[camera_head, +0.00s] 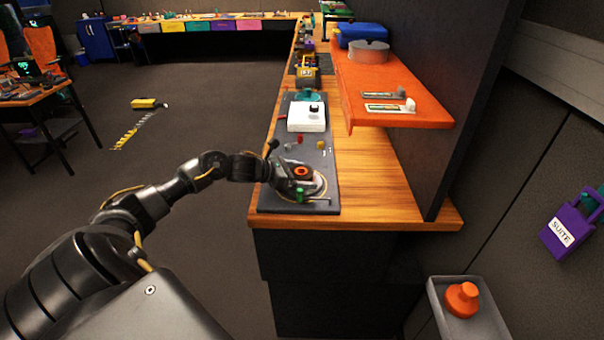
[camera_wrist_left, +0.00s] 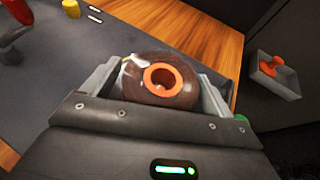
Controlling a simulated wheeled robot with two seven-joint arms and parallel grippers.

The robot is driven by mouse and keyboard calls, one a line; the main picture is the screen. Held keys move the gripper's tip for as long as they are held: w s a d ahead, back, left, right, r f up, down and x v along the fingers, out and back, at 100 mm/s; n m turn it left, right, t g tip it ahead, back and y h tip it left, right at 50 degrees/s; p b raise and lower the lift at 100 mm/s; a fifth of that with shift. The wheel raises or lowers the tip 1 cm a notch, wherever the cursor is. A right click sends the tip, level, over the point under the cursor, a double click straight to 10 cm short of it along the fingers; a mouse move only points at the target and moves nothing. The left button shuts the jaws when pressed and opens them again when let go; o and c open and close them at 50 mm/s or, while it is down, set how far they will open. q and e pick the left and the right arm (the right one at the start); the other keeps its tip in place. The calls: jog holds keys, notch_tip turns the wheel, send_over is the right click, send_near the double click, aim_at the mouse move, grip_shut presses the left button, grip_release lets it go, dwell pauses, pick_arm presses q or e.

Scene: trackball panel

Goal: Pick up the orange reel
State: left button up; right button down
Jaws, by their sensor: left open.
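The orange reel (camera_head: 302,171) is a round dark-brown body with a bright orange ring at its centre, at the near end of the grey panel on the wooden bench. In the left wrist view the reel (camera_wrist_left: 143,88) sits between the two fingers, with a whitish strip on its left side. My left gripper (camera_head: 296,180) is open, one finger on each side of the reel. Whether the fingers touch it I cannot tell. The reel's lower part is hidden behind the gripper body. My right gripper is in neither view.
The grey panel (camera_head: 270,196) also bears a white box (camera_head: 306,117), a red-handled lever and a yellow knob (camera_head: 320,145). An orange shelf (camera_head: 378,80) overhangs the bench at right. A grey tray with an orange knob (camera_head: 463,299) stands lower right.

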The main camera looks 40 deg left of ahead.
aim_at(300, 164)
pick_arm(q)
jog(key=c, duration=0.8)
jog(key=shift+r+b, duration=0.5)
jog(key=shift+a+r+b, duration=0.2)
jog(key=shift+r+b, duration=0.2)
jog(key=shift+r, duration=0.25)
jog(key=shift+a+r+b, duration=0.15)
jog(key=shift+r+b, duration=0.2)
jog(key=shift+r, duration=0.25)
jog(key=s+a+r+b, duration=0.2)
jog(key=a+r+b, duration=0.1)
jog(key=a+r, duration=0.6)
jog(key=a, duration=0.4)
jog(key=shift+a+r+b, duration=0.15)
jog(key=shift+r+b, duration=0.15)
jog(key=shift+b, duration=0.05)
